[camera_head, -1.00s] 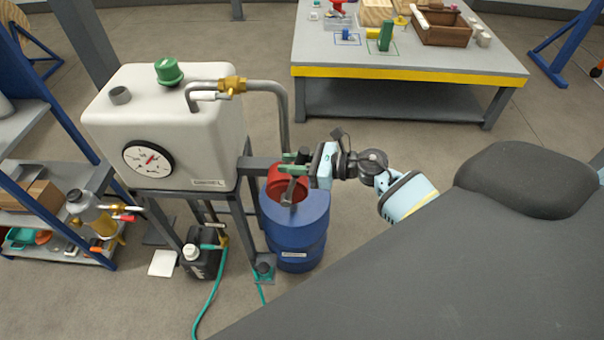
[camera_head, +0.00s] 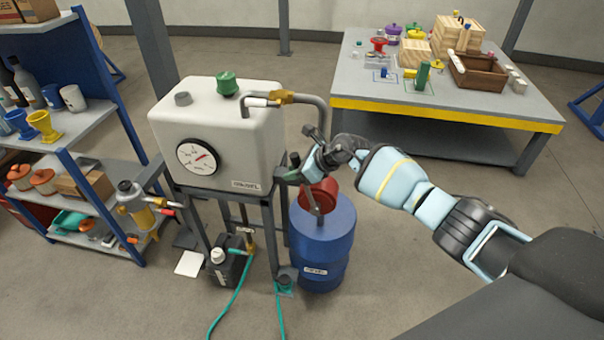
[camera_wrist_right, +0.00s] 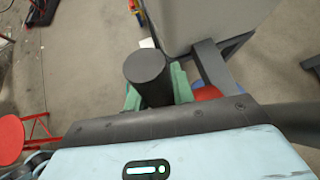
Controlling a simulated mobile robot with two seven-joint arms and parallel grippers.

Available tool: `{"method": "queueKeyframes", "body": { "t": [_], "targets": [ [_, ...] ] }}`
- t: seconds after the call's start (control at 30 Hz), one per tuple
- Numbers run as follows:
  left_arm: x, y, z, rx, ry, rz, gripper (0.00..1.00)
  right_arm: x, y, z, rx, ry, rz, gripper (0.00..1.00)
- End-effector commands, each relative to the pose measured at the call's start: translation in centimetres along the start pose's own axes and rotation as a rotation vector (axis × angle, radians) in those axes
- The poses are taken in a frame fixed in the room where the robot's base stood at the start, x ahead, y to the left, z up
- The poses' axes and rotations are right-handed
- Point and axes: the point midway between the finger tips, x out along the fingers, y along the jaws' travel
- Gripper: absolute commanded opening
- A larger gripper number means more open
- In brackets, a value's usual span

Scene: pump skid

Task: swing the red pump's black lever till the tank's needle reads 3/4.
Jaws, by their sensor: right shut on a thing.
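The red pump (camera_head: 322,193) sits on top of the blue drum (camera_head: 322,240), right of the white tank (camera_head: 225,125). The tank's round white gauge (camera_head: 198,158) faces front; its red needle slants toward the upper right, but its marks are too small to read. My right gripper (camera_head: 291,173) is beside the pump's upper left, its green fingers pointing left. In the right wrist view the black lever's (camera_wrist_right: 148,78) round end stands between the green fingers, which are shut on it. The gripper partly hides the pump and lever in the head view. My left gripper is out of view.
The tank's dark stand (camera_head: 268,215) is close to the gripper. A black canister (camera_head: 230,262) with green hoses is on the floor. A blue shelf stands left; a yellow-edged table (camera_head: 440,112) stands behind.

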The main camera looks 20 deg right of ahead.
Motion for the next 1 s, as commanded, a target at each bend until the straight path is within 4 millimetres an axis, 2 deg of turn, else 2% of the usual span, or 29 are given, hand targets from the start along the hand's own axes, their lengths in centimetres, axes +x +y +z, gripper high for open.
{"method": "queueKeyframes", "body": {
  "t": [0.33,0.87,0.9,1.0],
  "targets": [
    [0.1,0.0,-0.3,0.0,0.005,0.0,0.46,1.6,0.2,0.7,-0.02,0.099,-0.008,0.0],
    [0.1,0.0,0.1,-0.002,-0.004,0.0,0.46,1.9,0.3,0.6,-0.021,0.115,-0.009,0.0],
    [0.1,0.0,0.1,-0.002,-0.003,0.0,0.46,1.9,0.3,0.6,-0.021,0.114,-0.009,0.29],
    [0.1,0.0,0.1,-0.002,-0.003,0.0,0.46,1.9,0.3,0.6,-0.021,0.115,-0.009,0.43]
  ]
}}
